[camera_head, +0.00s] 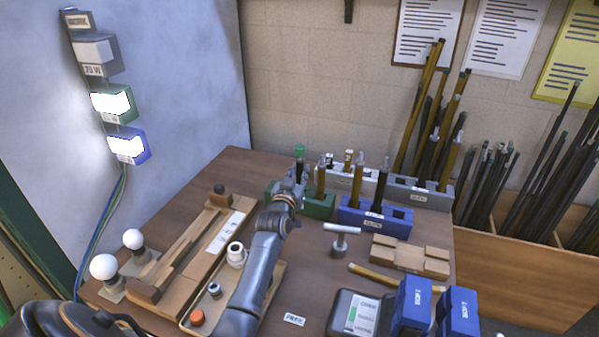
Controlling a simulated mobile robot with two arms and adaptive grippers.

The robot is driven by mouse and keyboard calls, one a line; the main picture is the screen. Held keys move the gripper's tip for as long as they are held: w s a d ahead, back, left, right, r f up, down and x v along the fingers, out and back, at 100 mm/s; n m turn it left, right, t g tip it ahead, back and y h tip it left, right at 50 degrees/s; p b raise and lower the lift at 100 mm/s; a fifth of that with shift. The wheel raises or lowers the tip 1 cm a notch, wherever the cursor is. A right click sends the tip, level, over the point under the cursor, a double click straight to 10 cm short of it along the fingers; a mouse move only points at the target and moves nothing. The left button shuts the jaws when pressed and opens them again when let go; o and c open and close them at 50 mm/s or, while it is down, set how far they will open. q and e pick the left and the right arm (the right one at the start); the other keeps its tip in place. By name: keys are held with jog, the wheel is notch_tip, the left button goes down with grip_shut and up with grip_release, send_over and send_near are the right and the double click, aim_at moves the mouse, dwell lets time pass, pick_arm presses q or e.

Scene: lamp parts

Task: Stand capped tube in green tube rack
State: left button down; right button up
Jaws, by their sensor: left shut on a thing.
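The green tube rack (320,208) stands toward the back of the wooden table, left of the blue rack. My left gripper (296,180) is at the rack's left part, shut on a tube with a green cap (300,151). The cap sticks up above the fingers and the tube looks roughly upright. The gripper and wrist hide the tube's lower part, so I cannot tell whether it is in a hole. Another brownish tube (320,178) stands in the green rack just right of the gripper. My right gripper is not in view.
A blue rack (375,222) and a grey rack (420,193) hold more tubes close by on the right. A T-shaped tool (340,240), a wooden block (410,256) and blue boxes (457,312) lie nearer. A wooden fixture (190,250) and bulbs (104,267) are left.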

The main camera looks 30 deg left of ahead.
pick_arm(q)
jog(key=shift+f, duration=0.25)
jog(key=c, duration=1.1)
grip_release()
